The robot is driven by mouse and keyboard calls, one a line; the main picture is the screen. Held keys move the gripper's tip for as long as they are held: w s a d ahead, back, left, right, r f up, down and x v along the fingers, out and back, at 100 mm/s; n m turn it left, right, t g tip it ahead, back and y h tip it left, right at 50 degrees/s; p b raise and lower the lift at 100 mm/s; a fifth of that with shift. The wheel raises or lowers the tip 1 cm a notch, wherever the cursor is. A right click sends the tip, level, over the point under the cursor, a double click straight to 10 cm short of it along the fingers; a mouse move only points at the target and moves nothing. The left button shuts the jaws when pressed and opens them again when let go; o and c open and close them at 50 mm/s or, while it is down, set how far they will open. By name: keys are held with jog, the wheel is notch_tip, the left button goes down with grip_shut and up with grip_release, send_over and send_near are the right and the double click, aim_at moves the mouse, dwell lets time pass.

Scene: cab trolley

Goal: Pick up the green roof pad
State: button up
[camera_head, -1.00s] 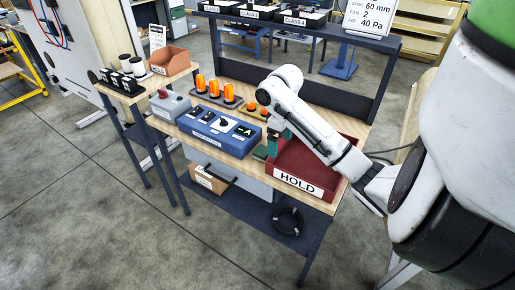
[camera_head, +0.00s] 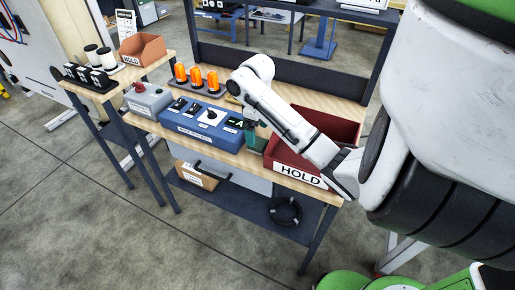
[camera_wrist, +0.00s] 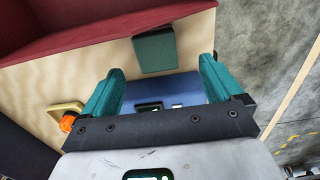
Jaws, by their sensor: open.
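The green roof pad (camera_wrist: 154,52) is a dark green, flat, roughly square piece. In the wrist view it lies on the pale wooden bench top, close to the red wall of the HOLD bin (camera_head: 290,161). In the head view the pad (camera_head: 259,146) is a small green patch between the blue box and the bin, partly hidden by my gripper. My gripper (camera_wrist: 162,70) is open, with two teal fingers and nothing between them. In the wrist view the pad sits just beyond the fingertips, apart from both. The gripper (camera_head: 250,134) is above the bench near the blue box.
The blue switch box (camera_head: 210,125) is beside the pad and shows under my fingers in the wrist view. Orange lamps (camera_head: 196,78) stand behind it. A grey box (camera_head: 149,100) with a red button is at left. An orange HOLD bin (camera_head: 141,49) stands farther left.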

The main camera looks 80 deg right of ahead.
aim_at(258, 142)
jog(key=shift+s+d+f+p, duration=0.1)
jog(key=shift+f+p, duration=0.2)
jog(key=shift+f, duration=0.25)
jog(key=shift+d+f+p, duration=0.1)
jog(key=shift+f+p, duration=0.2)
jog(key=shift+f, duration=1.8)
jog(key=c, duration=1.2)
jog(key=shift+o, duration=0.2)
jog(key=shift+r, duration=0.55)
jog(key=s+d+r+b, duration=0.3)
jog(key=s+d+r, duration=0.1)
jog(key=d+r, duration=0.8)
jog(key=shift+s+d, duration=0.15)
jog(key=shift+d, duration=0.55)
